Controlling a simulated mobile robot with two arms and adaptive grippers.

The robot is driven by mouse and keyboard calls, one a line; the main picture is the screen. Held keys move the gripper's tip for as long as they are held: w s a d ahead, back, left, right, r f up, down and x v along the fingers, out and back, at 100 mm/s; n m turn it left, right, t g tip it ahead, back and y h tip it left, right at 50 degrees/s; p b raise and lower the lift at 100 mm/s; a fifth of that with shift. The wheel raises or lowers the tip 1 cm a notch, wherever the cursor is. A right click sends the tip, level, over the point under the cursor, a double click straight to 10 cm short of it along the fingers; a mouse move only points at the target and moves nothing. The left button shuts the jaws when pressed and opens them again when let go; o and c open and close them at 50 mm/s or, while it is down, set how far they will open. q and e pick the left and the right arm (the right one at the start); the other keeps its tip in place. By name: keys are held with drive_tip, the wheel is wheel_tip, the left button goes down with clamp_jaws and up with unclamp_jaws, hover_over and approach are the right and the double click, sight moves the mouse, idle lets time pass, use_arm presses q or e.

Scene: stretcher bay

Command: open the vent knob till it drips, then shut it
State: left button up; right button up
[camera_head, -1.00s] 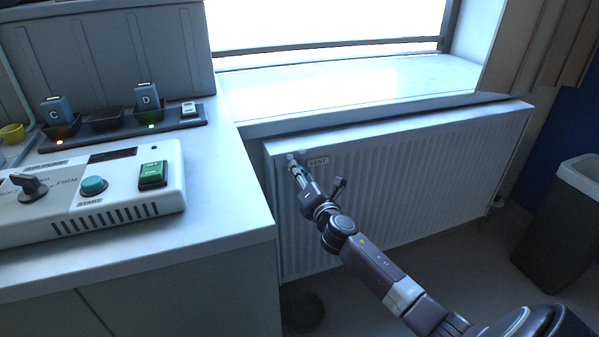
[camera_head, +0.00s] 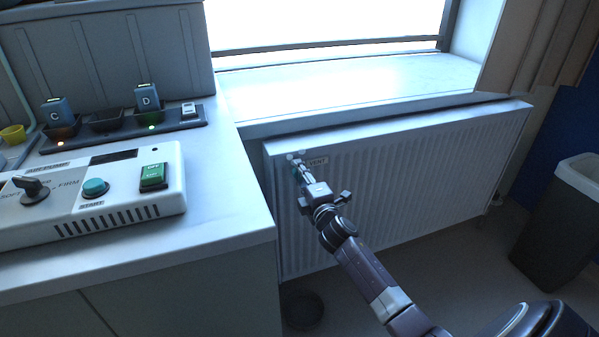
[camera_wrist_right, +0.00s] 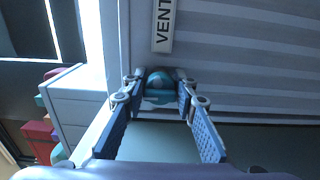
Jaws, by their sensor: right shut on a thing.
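The vent knob (camera_wrist_right: 160,82) is a small teal round knob at the upper left corner of the white radiator (camera_head: 400,180), beside a label reading VENT (camera_head: 317,161). My right gripper (camera_wrist_right: 160,92) is shut on the knob, one finger on each side of it in the right wrist view. In the head view my right gripper (camera_head: 297,166) reaches up to the knob and mostly hides it. No drip can be made out. My left gripper is in neither view.
A dark round bowl (camera_head: 302,309) stands on the floor below the radiator's left end. A counter (camera_head: 225,215) with an air pump box (camera_head: 120,205) and a charger strip (camera_head: 190,122) is at left. A dark bin (camera_head: 550,235) stands at right.

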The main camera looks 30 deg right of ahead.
drive_tip(key=shift+f+m, duration=0.1)
drive_tip(key=shift+m, duration=0.2)
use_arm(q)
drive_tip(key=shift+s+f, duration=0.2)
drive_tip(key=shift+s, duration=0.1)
use_arm(e)
drive_tip(key=o, duration=1.1)
drive_tip(key=shift+s, duration=0.15)
drive_tip(key=v, duration=1.1)
drive_tip(key=shift+s+a, duration=0.2)
drive_tip(key=shift+s, duration=0.2)
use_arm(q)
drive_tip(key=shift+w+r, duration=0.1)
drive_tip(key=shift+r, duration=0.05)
